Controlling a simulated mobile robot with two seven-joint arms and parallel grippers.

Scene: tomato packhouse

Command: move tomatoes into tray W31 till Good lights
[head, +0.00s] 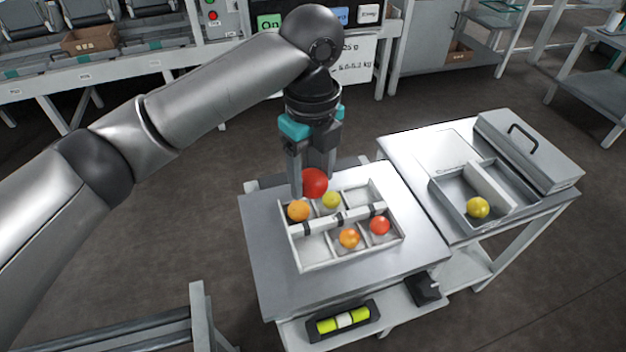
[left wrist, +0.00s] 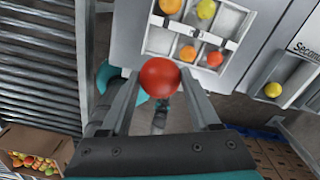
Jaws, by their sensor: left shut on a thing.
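My left gripper (head: 312,185) is shut on a red tomato (head: 314,178) and holds it over the back left part of the white divided tray (head: 321,265). The held tomato (left wrist: 160,77) also shows between the fingers in the left wrist view. In the head view the tray holds an orange tomato (head: 298,210) at back left, a yellow one (head: 331,200) beside it, another orange one (head: 349,239) at front middle and a red one (head: 380,226) at front right. The front left compartment looks empty. I cannot read W31 anywhere. My right gripper is not in view.
A grey box (head: 450,203) with a yellow tomato (head: 478,208) stands on the right table, beside a handled lid (head: 530,145). A yellow-green display unit (head: 343,320) sits below the tray's table. A lit On sign (head: 269,22) stands behind. A carton of tomatoes (left wrist: 38,150) is at lower left.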

